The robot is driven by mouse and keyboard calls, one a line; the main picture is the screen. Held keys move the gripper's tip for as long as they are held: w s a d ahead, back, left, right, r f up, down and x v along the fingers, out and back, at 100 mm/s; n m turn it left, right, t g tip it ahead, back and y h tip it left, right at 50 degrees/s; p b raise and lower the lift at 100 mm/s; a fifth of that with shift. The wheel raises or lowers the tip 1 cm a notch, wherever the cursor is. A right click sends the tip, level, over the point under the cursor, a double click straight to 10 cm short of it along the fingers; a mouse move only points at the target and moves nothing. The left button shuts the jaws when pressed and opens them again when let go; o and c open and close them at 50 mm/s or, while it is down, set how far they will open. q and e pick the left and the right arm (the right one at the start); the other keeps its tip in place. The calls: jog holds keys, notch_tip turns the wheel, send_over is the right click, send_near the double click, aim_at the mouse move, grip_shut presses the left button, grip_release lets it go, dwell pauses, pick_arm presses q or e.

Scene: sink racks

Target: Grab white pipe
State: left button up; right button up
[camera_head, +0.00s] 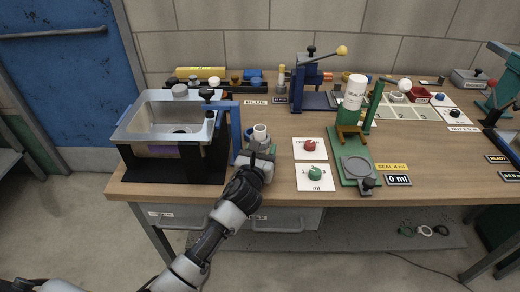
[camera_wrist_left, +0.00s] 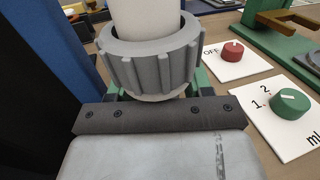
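The white pipe (camera_head: 260,130) stands upright near the front edge of the bench, just right of the blue post beside the sink. A grey ribbed collar (camera_wrist_left: 152,58) surrounds it; the pipe (camera_wrist_left: 143,18) rises above the collar in the left wrist view. My left gripper (camera_head: 259,155) is at the pipe from the front, low down. In the left wrist view, its green fingers (camera_wrist_left: 156,88) show on both sides, just below the collar. The collar hides most of the fingertips, so I cannot tell whether they touch the pipe. My right gripper is not in view.
A metal sink (camera_head: 172,115) in a black stand is close on the left, with a blue post (camera_head: 235,128) beside the pipe. Cards with a red knob (camera_head: 310,145) and a green knob (camera_head: 315,172) lie to the right. A green stand with a white bottle (camera_head: 355,92) is farther right.

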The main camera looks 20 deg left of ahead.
pick_arm(q)
grip_shut()
jog(key=shift+r, duration=0.1)
